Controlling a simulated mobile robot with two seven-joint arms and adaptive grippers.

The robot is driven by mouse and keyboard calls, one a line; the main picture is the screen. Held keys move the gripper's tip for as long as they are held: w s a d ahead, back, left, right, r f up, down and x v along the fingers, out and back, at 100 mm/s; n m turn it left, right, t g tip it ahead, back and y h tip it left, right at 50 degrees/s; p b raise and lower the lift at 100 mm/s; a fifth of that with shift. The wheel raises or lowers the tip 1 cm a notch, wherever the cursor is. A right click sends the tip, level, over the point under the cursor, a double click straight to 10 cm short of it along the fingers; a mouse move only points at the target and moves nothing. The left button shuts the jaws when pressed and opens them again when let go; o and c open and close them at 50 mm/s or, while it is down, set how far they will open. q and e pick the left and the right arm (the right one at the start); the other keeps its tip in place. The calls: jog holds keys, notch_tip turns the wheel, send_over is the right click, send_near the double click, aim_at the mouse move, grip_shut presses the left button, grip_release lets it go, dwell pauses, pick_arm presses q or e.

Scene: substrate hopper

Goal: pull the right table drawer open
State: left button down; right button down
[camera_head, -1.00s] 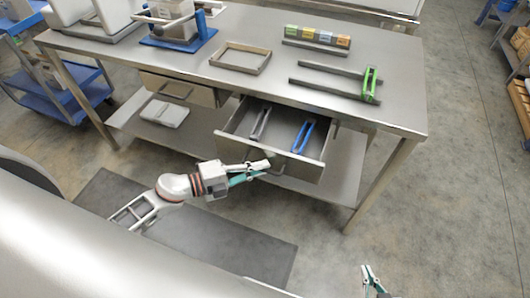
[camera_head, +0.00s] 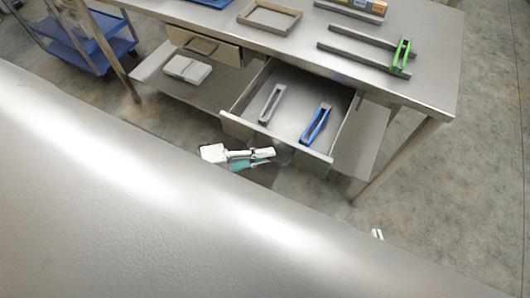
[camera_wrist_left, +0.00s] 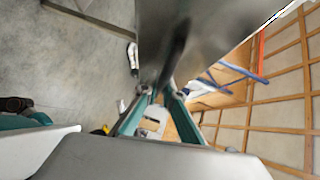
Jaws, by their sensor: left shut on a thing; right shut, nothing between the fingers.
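The right table drawer (camera_head: 277,142) is pulled out from under the steel table, and its inside shows. It holds a grey handle-shaped piece (camera_head: 271,103) and a blue one (camera_head: 316,123). My left gripper (camera_head: 268,157) is at the drawer's front, shut on its handle; the drawer front partly hides this grip in the head view. In the left wrist view, the teal fingers (camera_wrist_left: 160,92) close around a dark bar (camera_wrist_left: 174,55) against the metal front. My right gripper (camera_head: 377,234) shows only as a small tip at the lower right; it is shut and empty.
The tabletop (camera_head: 300,34) bears an open frame (camera_head: 269,17) and a rail piece with a green handle (camera_head: 400,54). A grey box (camera_head: 188,69) lies on the lower shelf. Floor right of the table is clear.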

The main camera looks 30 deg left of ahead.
pick_arm(q)
jog(key=c, duration=2.4)
grip_release()
jog(key=shift+c, duration=0.2)
jog(key=v, duration=1.2)
jog(key=w+f+n+t+y, duration=0.3)
jog(key=w+f+n+y, duration=0.4)
jog(key=n, duration=0.7)
jog(key=s+d+f+n+g+y, duration=0.2)
jog(key=s+d+f+n+g, duration=0.1)
jog(key=d+f+n, duration=0.3)
jog(key=shift+d+n, duration=0.2)
jog(key=shift+n, duration=0.7)
